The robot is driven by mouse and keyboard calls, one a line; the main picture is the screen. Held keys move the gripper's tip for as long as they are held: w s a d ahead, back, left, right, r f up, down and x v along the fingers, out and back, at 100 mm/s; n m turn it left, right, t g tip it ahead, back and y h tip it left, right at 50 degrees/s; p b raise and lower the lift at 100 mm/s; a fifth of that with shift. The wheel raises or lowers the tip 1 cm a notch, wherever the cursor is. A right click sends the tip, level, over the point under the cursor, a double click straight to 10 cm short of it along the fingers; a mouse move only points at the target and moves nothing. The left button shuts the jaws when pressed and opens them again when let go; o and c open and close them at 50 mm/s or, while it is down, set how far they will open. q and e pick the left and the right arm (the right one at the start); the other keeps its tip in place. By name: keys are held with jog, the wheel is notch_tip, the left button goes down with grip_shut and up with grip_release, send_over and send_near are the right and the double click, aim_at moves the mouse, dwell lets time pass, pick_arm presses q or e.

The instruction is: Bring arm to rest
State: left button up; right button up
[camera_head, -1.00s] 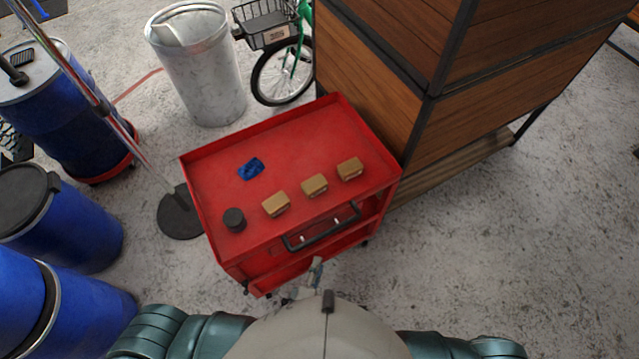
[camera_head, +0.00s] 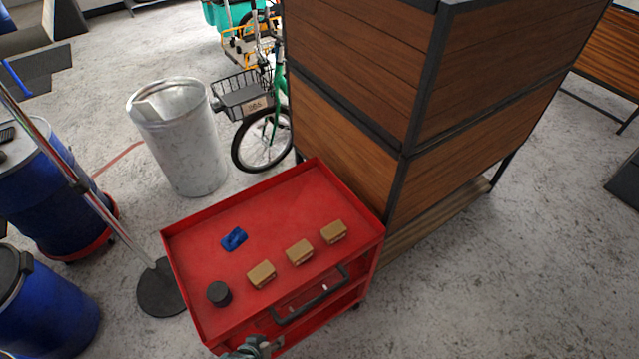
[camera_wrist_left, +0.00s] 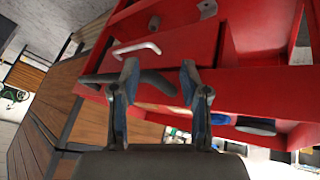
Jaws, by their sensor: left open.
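My left gripper (camera_wrist_left: 160,85) is open and empty in the left wrist view, its two blue-padded fingers apart in front of the red cart (camera_wrist_left: 255,30). A dark handle and a pale handle of the cart show behind the fingers; I cannot tell the exact gap. In the head view only a small part of my left gripper (camera_head: 254,347) shows at the bottom edge, by the front of the red cart (camera_head: 195,232). My right gripper is not in either view.
On the cart top are a blue item (camera_head: 234,239), a black cylinder (camera_head: 219,293) and three tan boxes (camera_head: 300,252). A wooden cabinet (camera_head: 350,150) stands close behind right. A grey bin (camera_head: 182,140), blue barrels (camera_head: 50,310) and a pole stand left.

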pick_arm(q)
jog(key=s+a+r+m+g+y, duration=0.2)
jog(key=s+a+r+y, duration=0.15)
jog(key=a, duration=0.35)
notch_tip(320, 180, down, 25)
jog(key=s+g, duration=0.2)
jog(key=s+a+f, duration=0.3)
jog(key=s+f, duration=1.5)
jog(key=shift+s+g, duration=0.15)
jog(key=shift+g, duration=0.25)
jog(key=shift+s+a+h, duration=0.1)
jog(key=shift+a+h, duration=0.05)
jog(key=shift+h, duration=0.1)
